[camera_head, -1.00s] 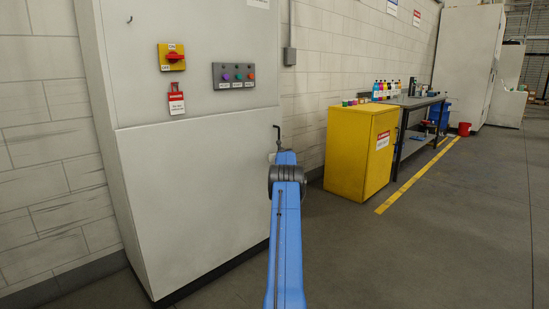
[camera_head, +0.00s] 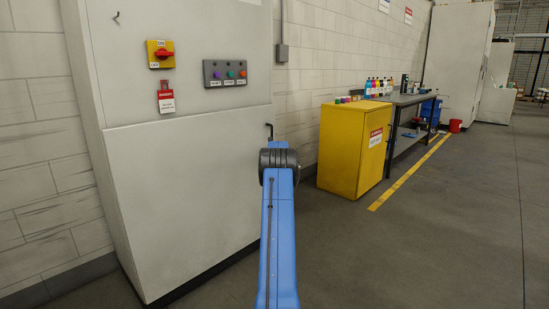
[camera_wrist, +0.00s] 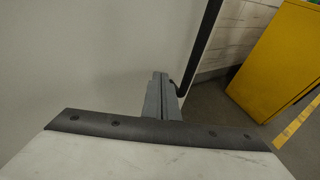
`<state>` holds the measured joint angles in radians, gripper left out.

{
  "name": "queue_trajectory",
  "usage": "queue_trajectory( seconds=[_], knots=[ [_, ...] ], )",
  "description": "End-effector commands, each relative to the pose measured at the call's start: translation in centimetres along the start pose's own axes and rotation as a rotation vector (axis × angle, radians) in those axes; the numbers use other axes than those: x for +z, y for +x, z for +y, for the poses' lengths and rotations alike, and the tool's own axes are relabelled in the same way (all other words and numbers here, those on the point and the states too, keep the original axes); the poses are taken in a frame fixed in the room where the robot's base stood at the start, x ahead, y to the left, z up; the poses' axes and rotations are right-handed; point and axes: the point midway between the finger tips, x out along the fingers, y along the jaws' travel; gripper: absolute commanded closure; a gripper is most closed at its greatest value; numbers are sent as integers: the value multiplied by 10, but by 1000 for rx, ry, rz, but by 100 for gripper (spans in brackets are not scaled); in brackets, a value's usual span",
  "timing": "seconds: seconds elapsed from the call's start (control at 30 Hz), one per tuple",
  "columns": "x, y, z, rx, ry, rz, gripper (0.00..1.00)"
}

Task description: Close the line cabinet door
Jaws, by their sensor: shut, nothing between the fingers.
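The tall light-grey line cabinet (camera_head: 190,200) fills the left of the head view. Its front looks flat, with a horizontal seam below the controls; I cannot tell whether its door stands slightly ajar. A black bent handle (camera_head: 269,131) sits at its right edge, just above my blue arm. In the wrist view my gripper (camera_wrist: 160,78) is shut and empty, in front of the pale door face (camera_wrist: 90,60). The black handle (camera_wrist: 203,45) runs down just right of the fingertips. I cannot tell whether they touch. My arm hides the gripper in the head view.
A red-and-yellow switch (camera_head: 160,54), a red tag (camera_head: 166,98) and a button panel (camera_head: 225,73) are on the cabinet front. A yellow cabinet (camera_head: 345,150) and a workbench (camera_head: 408,100) stand to the right. The floor at the right (camera_head: 460,230) is clear.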

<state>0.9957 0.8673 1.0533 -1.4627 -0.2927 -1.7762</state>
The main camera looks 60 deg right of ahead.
Motion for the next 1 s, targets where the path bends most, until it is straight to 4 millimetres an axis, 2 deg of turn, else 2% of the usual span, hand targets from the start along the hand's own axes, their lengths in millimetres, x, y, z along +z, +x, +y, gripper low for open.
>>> queue_trajectory(
  seconds=[0.7, 1.0],
  knots=[
    [-5, -110, -14, -8, 4, 9, 100],
    [-6, -130, -15, -7, 4, 11, 100]
  ],
)
